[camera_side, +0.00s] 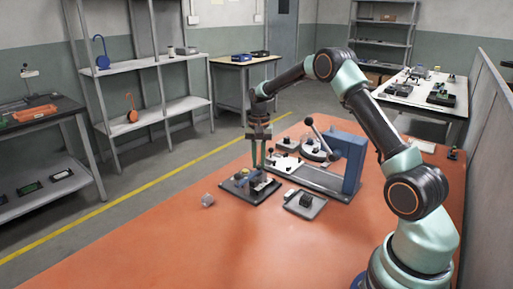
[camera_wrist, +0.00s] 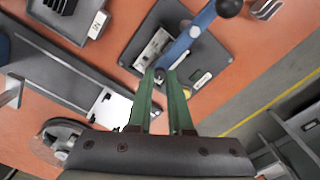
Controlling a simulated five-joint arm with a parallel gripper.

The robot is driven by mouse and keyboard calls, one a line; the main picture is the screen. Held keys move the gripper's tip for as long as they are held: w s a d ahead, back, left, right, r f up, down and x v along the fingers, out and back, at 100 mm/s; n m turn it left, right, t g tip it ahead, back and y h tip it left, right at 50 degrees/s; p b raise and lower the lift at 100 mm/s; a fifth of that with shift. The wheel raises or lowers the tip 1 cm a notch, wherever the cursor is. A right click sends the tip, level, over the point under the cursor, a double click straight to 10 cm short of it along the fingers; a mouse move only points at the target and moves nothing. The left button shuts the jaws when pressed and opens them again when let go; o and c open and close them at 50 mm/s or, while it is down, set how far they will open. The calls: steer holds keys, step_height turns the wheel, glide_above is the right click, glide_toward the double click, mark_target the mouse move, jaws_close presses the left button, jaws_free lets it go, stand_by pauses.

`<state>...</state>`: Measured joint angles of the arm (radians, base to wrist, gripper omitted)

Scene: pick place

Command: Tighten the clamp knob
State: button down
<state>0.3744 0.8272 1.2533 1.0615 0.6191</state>
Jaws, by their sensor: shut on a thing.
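The clamp stands on a dark square plate (camera_side: 259,199) on the orange table; the plate also shows in the wrist view (camera_wrist: 212,52). It has a blue arm (camera_wrist: 190,36) ending in a black ball, and a pale block (camera_wrist: 152,46) beside the arm. My gripper (camera_side: 256,168) points straight down over the clamp. Its green fingers (camera_wrist: 160,78) are shut on the small dark clamp knob (camera_wrist: 160,74) at the near end of the blue arm. The fingertips hide most of the knob.
Right of the clamp, a long grey plate carries a blue upright block (camera_side: 348,160) and a lever with a black ball (camera_side: 309,121). A small tray (camera_side: 316,209) with a black block and a grey cube (camera_side: 208,200) lie nearby. The front left table is clear.

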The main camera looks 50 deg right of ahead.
steer(key=shift+w+r+m, duration=0.15)
steer(key=shift+r+m, duration=0.1)
steer(key=shift+m, duration=0.25)
steer(key=c, duration=0.8)
jaws_free()
steer(key=shift+f, duration=0.15)
step_height(320, 180, up, 12)
steer(key=shift+r, duration=0.1)
